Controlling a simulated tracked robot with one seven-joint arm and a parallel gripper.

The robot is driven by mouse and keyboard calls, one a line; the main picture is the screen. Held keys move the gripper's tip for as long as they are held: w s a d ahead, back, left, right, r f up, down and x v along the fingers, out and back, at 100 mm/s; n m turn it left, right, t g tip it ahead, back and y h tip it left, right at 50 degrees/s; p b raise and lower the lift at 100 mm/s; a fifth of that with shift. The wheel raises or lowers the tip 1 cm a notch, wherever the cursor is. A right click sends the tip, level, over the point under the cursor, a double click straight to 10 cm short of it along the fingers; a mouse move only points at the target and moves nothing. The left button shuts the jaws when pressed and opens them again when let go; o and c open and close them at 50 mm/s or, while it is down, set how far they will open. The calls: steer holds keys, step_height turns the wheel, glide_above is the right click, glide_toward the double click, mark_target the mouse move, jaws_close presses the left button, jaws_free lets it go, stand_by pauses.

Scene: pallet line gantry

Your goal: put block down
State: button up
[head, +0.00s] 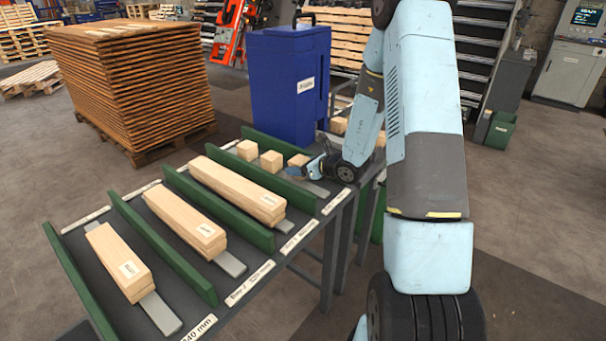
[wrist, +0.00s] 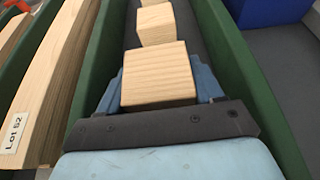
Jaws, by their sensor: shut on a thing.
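My gripper (head: 304,170) is shut on a light wooden block (head: 298,160) in the rear right lane of the table. In the wrist view, the two blue fingers of my gripper (wrist: 157,86) sit on either side of this block (wrist: 155,72). Two more blocks stand in line beyond it, a nearer one (wrist: 155,24) and one at the top edge (wrist: 152,3); the head view shows them to its left (head: 271,161) (head: 247,150). The underside of the held block is hidden, so I cannot tell whether it touches the lane floor.
Green dividers (head: 219,207) flank the lanes. Long stacked timbers (head: 238,190) lie in the neighbouring lanes. A tall blue bin (head: 283,85) stands close behind the table. More small blocks (head: 338,125) show behind my arm. A large plank stack (head: 135,85) stands at the left.

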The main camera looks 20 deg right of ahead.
steer(key=shift+f, duration=1.5)
steer(key=o, duration=1.1)
steer(key=shift+f, duration=0.1)
